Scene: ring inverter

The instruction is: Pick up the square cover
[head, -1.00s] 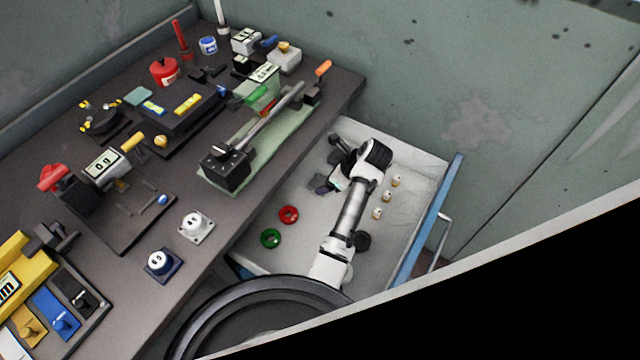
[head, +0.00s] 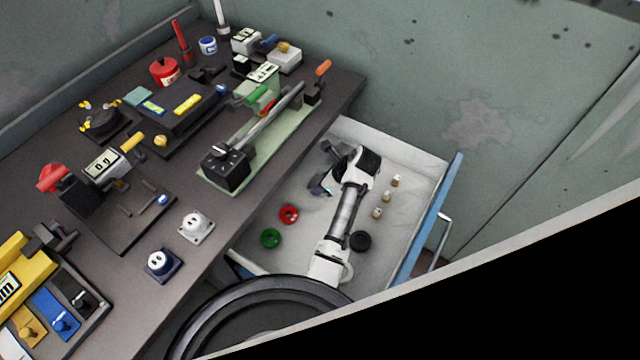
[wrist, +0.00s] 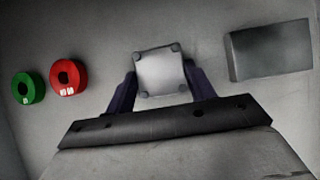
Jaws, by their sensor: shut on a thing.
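The square cover (wrist: 161,73) is a light grey plate with a round stud at each corner. In the wrist view it sits between the two dark fingers of my gripper (wrist: 160,82), which is shut on it from both sides. In the head view my gripper (head: 322,184) is low inside the open drawer (head: 290,250), towards its far left part. The cover is mostly hidden there by my wrist and fingers. I cannot tell whether it touches the drawer floor.
A red ring (head: 288,214) and a green ring (head: 270,238) lie in the drawer, also seen in the wrist view. A grey block (wrist: 270,50) lies right of the cover. Small pale pegs (head: 387,196) and a black round piece (head: 360,240) are near my arm. The crowded workbench (head: 240,215) adjoins the drawer.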

